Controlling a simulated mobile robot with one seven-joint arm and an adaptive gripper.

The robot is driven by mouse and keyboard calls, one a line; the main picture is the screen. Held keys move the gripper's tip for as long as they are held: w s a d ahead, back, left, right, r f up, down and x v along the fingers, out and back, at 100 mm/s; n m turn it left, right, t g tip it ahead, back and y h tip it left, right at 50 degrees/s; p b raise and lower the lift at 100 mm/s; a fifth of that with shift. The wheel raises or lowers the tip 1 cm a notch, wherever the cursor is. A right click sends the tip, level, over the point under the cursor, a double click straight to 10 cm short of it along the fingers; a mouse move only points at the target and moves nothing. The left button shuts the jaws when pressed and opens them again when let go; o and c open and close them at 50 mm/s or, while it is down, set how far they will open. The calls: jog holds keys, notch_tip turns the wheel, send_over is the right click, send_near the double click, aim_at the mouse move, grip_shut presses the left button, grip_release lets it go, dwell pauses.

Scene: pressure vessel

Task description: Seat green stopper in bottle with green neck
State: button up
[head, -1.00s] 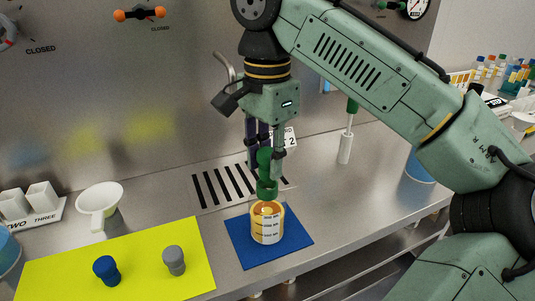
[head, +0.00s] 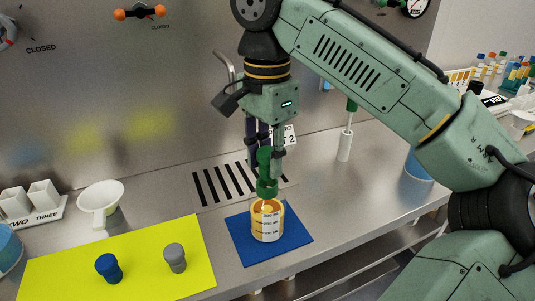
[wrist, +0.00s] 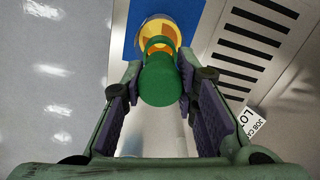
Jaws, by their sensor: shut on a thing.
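The green stopper (head: 266,181) is held upright in my gripper (head: 264,156), directly above a clear bottle (head: 267,222) with orange contents and a white marked label. The bottle stands on a blue mat (head: 246,249). The stopper's lower end overlaps the bottle's top in the head view; I cannot tell whether they touch. In the wrist view the green stopper (wrist: 160,82) lies between the fingers (wrist: 160,92), in line with the orange bottle (wrist: 173,32).
A yellow mat (head: 130,285) at the front left bears a blue stopper (head: 108,268) and a grey stopper (head: 175,258). A white funnel (head: 100,200) stands behind it. A slotted vent (head: 228,186) lies behind the bottle. A white tube with a green-handled tool (head: 345,145) stands to the right.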

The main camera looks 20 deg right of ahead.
jog(key=shift+f+b, duration=0.75)
jog(key=shift+f, duration=0.7)
jog(key=o, duration=1.1)
